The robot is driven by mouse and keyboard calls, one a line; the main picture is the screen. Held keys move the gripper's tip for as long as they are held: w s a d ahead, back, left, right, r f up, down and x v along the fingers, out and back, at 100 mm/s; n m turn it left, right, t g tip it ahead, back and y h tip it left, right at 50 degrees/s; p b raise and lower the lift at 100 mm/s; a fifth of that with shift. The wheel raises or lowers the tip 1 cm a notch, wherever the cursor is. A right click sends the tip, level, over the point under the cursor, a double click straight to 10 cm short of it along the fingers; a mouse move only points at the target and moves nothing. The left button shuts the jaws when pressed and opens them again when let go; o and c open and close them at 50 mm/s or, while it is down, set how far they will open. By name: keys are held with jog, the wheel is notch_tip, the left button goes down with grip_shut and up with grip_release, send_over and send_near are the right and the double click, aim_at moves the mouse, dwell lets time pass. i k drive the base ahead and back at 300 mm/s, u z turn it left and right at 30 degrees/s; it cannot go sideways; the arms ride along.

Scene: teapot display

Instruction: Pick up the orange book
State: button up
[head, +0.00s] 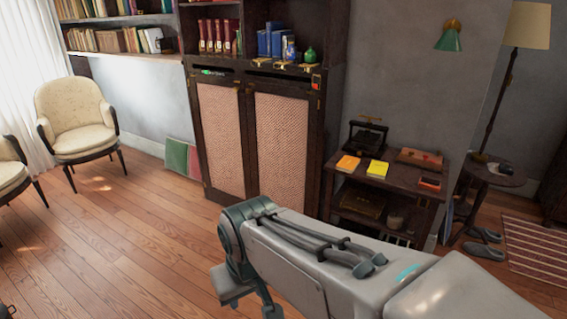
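The orange book (347,163) lies flat on the left part of a dark wooden side table (398,181), against the wall right of the cabinet. A yellow book (377,169) lies just to its right. My gripper (248,296) is at the lower middle, over the wooden floor, nearer to the camera than the table and well apart from the orange book. It points downward. Its fingers are partly hidden by my wrist, and I cannot tell their opening. No held object shows.
A brown box (419,158) and a small dark item with an orange top (430,184) share the tabletop. A dark press-like object (366,137) stands behind the books. A tall cabinet (254,140) stands left of the table, a round stool (492,175) right. Open floor (120,240) lies left.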

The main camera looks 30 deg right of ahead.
aim_at(348, 164)
jog(key=z, duration=0.1)
jog(key=i, duration=1.15)
jog(key=z, duration=0.65)
jog(key=i, duration=1.45)
jog(key=z, duration=1.7)
jog(key=i, duration=0.75)
jog(key=z, duration=0.75)
